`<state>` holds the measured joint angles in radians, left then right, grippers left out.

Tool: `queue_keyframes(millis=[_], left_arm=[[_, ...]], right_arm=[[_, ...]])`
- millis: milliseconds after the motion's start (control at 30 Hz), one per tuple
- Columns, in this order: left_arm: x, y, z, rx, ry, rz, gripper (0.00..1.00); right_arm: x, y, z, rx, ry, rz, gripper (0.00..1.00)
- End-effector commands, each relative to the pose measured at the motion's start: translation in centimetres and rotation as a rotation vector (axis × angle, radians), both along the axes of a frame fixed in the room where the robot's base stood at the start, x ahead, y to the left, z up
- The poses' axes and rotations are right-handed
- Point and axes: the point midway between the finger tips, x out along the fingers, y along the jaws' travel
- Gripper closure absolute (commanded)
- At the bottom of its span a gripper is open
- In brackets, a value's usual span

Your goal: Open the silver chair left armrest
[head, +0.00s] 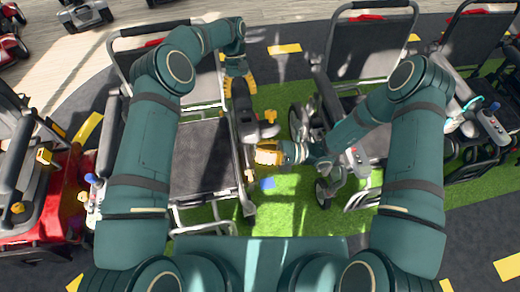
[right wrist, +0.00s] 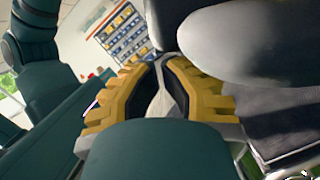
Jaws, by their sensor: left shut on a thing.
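The silver chair (head: 199,154) stands left of centre in the head view, with a black seat and a pale metal frame. Its backrest is at the top of the picture. The black armrest (head: 243,119) on the picture's right side is the chair's left armrest if the chair faces me. My left gripper (head: 239,86) is shut on the rear part of this armrest. My right gripper (head: 268,153) is beside the armrest's front end. In the right wrist view its yellow fingers (right wrist: 160,84) come together at the tips, with nothing clearly held. A large grey rounded part lies close by.
A red scooter (head: 45,210) stands close on the left. Another grey chair (head: 368,52) stands to the right, with a control box (head: 355,158) at its armrest. Green ground (head: 290,215) lies open between the chairs.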

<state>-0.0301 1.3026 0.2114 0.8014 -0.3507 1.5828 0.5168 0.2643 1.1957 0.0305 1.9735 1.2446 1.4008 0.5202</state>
Motion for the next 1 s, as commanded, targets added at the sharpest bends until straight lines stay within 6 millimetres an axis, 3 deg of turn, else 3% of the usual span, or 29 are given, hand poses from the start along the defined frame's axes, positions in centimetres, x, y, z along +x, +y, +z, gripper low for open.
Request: queue_keyframes(millis=[300, 533, 567, 633, 1000], left_arm=[[-0.1, -0.1, -0.1, -0.002, 0.003, -0.002, 0.84], [-0.2, -0.1, -0.3, 0.000, 0.008, -0.003, 0.84], [-0.2, -0.1, -0.3, 0.000, 0.008, -0.003, 0.34], [-0.2, -0.1, -0.3, 0.000, 0.008, -0.003, 0.10], [0.0, 0.0, 0.2, 0.000, 0.001, -0.001, 0.08]], right_arm=[[1.1, 0.2, 3.1, 0.002, -0.003, -0.001, 1.00], [1.2, 0.2, 3.2, 0.006, -0.003, -0.001, 1.00], [1.2, 0.2, 3.2, 0.006, -0.003, -0.001, 1.00], [1.2, 0.2, 3.2, 0.006, -0.003, -0.001, 1.00], [1.1, 0.2, 3.1, 0.003, -0.001, 0.001, 1.00]])
